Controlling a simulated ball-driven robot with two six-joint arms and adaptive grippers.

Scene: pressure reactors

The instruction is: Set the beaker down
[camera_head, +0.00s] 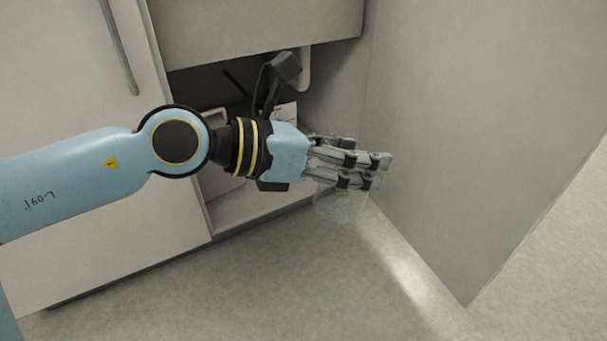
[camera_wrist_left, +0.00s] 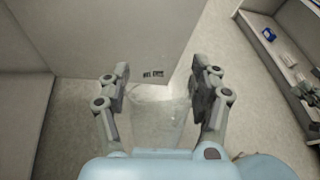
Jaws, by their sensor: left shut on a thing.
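The beaker (camera_head: 340,207) is clear glass and shows faintly below my left gripper (camera_head: 376,168) in the head view. In the left wrist view the transparent beaker (camera_wrist_left: 163,128) sits between the two fingers of my left gripper (camera_wrist_left: 161,85), which is shut on it. The fingers hide its upper part in the head view. The beaker is held in front of an open cabinet, near the inner side of its door; its height above the floor is hard to tell. My right gripper is not in view.
The open cabinet (camera_head: 262,208) has pale items inside, partly hidden by my arm. Its door (camera_head: 470,130) stands open at the right. The floor (camera_head: 330,290) in front is clear. The wrist view shows a shelf (camera_wrist_left: 285,50) with small items at the right.

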